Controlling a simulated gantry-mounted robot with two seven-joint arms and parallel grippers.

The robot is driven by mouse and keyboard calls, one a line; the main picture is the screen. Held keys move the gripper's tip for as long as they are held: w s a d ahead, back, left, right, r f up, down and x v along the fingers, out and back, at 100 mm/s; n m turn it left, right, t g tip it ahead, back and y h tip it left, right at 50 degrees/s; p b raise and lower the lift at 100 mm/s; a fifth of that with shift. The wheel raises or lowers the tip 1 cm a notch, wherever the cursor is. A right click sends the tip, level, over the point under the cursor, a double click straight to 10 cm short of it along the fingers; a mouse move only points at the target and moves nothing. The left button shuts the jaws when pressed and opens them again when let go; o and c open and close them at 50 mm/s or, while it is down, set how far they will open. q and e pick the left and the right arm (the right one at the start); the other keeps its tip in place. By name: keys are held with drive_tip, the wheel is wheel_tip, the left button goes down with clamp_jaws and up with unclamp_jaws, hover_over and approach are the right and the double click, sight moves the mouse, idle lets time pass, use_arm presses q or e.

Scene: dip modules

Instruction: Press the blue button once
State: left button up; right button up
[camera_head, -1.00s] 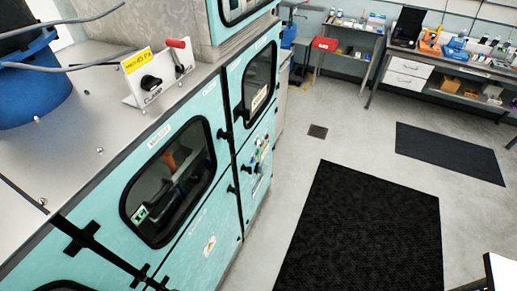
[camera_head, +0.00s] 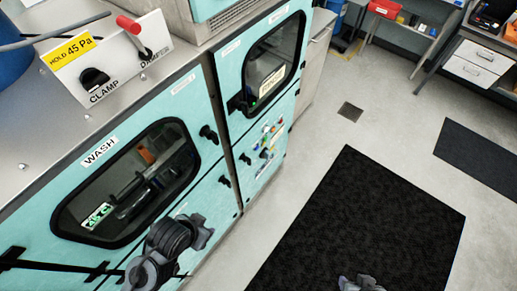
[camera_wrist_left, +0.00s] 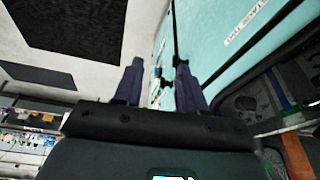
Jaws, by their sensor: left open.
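A control panel with small coloured buttons (camera_head: 268,142) is on the teal machine's right-hand front section, below a dark window. The blue button is too small to single out surely among them. In the left wrist view the panel (camera_wrist_left: 158,76) shows edge-on, partly between and behind my fingers. My left gripper (camera_wrist_left: 160,82) is open and empty, its two dark fingers apart, with no visible contact with the panel. In the head view my left arm is in front of the wash door, left of and below the panel.
The wash door (camera_head: 130,185) has a dark window and protruding black knobs. A clamp and damper plate (camera_head: 105,62) with a red-tipped lever stands on the machine top. A black mat (camera_head: 350,225) lies on the open floor to the right. A workbench stands behind.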

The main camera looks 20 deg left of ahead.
use_arm(q)
drive_tip(key=shift+s, duration=0.15)
drive_tip(key=c, duration=0.7)
clamp_jaws()
idle(0.8)
